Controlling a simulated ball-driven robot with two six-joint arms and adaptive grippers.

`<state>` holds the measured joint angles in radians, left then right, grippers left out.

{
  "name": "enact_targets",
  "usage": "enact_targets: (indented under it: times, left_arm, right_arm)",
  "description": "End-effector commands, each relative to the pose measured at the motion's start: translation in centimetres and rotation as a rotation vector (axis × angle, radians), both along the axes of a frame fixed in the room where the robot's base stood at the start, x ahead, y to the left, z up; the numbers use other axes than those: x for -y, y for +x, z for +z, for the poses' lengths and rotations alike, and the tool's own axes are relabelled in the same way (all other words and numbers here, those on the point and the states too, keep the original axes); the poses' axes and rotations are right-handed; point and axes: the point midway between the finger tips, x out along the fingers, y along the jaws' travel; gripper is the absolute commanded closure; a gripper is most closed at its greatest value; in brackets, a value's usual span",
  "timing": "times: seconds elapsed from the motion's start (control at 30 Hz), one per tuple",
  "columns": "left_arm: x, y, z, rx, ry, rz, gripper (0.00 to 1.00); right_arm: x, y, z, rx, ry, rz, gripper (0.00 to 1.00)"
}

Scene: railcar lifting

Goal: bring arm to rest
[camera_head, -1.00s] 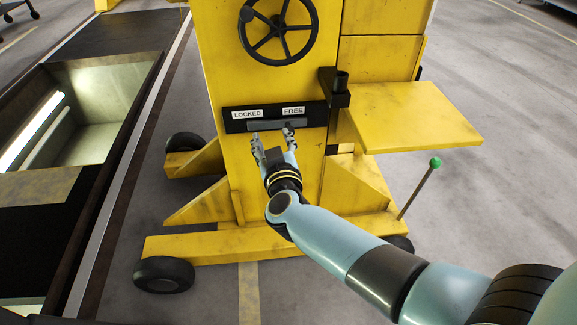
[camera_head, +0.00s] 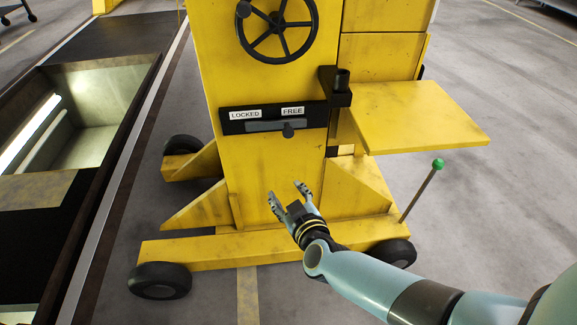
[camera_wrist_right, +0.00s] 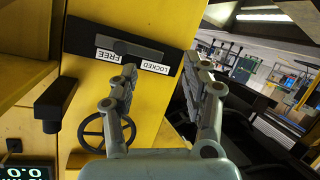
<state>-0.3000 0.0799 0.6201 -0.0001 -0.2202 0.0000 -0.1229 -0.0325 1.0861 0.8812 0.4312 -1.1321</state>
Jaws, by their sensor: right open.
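My right gripper (camera_head: 291,198) is open and empty in the head view, in front of the lower part of the yellow lifting jack (camera_head: 270,165). It is below and apart from the black lock plate (camera_head: 227,122), which has LOCKED and FREE labels. The plate's dark knob (camera_head: 288,130) sits under the FREE label. In the right wrist view the open fingers of my right gripper (camera_wrist_right: 160,85) show, with the lock plate (camera_wrist_right: 85,35) beyond them. My left gripper is not in view.
A black handwheel (camera_head: 279,28) is above the plate. A yellow shelf (camera_head: 420,115) and a rod with a green ball (camera_head: 437,163) stand at the right. A floor pit (camera_head: 95,145) lies at the left. The grey floor at the far right is clear.

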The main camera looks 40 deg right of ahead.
Motion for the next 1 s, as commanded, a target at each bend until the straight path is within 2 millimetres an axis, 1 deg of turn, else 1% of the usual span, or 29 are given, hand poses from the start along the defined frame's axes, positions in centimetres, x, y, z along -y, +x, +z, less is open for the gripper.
enact_targets:
  times: [0.37, 0.47, 0.53, 0.57, 0.6, 0.67, 0.7, 0.77, 0.8, 0.87, 0.9, 0.97, 1.0]
  left_arm:
    - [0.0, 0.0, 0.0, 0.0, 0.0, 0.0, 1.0]
    - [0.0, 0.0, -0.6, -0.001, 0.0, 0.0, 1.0]
    - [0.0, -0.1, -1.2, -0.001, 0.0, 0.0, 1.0]
    - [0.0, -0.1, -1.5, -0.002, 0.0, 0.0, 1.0]
    - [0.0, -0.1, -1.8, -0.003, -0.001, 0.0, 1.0]
    - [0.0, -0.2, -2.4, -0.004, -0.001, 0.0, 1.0]
    - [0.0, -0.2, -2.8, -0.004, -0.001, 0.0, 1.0]
    - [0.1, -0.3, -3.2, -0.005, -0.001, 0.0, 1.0]
    - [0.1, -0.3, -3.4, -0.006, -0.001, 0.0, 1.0]
    - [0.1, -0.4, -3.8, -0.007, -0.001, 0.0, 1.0]
    - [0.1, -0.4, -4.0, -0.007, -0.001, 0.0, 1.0]
    - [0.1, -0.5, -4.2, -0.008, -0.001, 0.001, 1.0]
    - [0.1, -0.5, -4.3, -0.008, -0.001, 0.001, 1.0]
  right_arm:
    - [0.0, -0.1, -0.1, -0.001, 0.0, 0.0, 0.52]
    - [0.3, -1.2, -1.4, -0.021, -0.006, 0.0, 0.52]
    - [0.8, -3.2, -3.7, -0.067, -0.028, 0.014, 0.52]
    - [0.9, -4.3, -5.0, -0.097, -0.042, 0.031, 0.52]
    - [0.9, -6.1, -7.2, -0.15, -0.058, 0.064, 0.52]
    - [0.6, -9.2, -10.7, -0.238, -0.053, 0.121, 0.52]
    - [0.4, -11.5, -13.1, -0.303, -0.037, 0.155, 0.52]
    - [0.1, -15.4, -16.5, -0.406, 0.0, 0.198, 0.52]
    - [0.0, -17.9, -18.5, -0.476, 0.031, 0.217, 0.52]
    - [-0.1, -22.2, -21.3, -0.589, 0.08, 0.234, 0.52]
    - [0.0, -25.0, -22.9, -0.664, 0.111, 0.235, 0.52]
    - [0.3, -29.2, -24.8, -0.773, 0.157, 0.222, 0.52]
    - [0.5, -31.8, -25.8, -0.842, 0.184, 0.207, 0.52]
